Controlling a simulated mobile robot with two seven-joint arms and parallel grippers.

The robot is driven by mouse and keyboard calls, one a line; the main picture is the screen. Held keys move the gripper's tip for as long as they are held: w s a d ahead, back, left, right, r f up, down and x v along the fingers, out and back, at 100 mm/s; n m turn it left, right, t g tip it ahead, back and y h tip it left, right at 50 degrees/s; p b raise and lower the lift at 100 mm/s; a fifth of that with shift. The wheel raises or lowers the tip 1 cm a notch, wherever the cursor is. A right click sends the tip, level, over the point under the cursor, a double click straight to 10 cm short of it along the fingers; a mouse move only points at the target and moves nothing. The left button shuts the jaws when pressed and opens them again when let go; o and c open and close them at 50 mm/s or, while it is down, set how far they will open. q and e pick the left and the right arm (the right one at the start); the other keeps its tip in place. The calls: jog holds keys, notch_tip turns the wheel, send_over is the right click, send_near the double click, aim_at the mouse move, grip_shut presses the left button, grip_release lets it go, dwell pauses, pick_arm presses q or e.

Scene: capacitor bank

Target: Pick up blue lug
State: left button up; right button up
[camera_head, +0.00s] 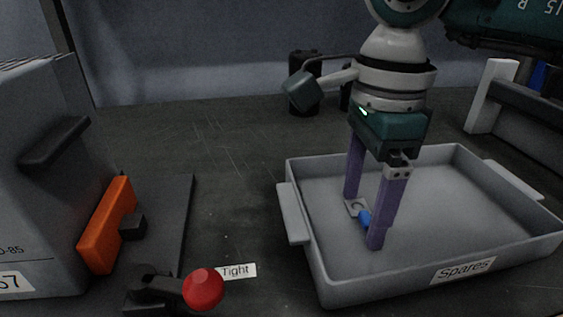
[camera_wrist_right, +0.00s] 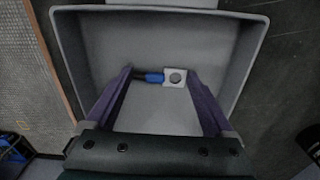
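The blue lug (camera_head: 364,219) lies in the grey Spares tray (camera_head: 470,235), near its left side. In the right wrist view the lug (camera_wrist_right: 155,77) has a blue sleeve, a flat pale plate with a round hole to the right and a dark end to the left. My right gripper (camera_head: 364,222) points down into the tray with its purple fingers apart, one on each side of the lug. My left gripper is not in view.
A lever with a red ball knob (camera_head: 203,289) stands left of the tray, beside a "Tight" label (camera_head: 236,271). A grey box (camera_head: 35,180) and an orange block (camera_head: 106,225) are at the left. Dark cylinders (camera_head: 304,80) stand behind. The tray's right part is empty.

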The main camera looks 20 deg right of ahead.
jog(key=c, duration=0.6)
jog(key=shift+o, duration=0.2)
jog(key=shift+r, duration=0.1)
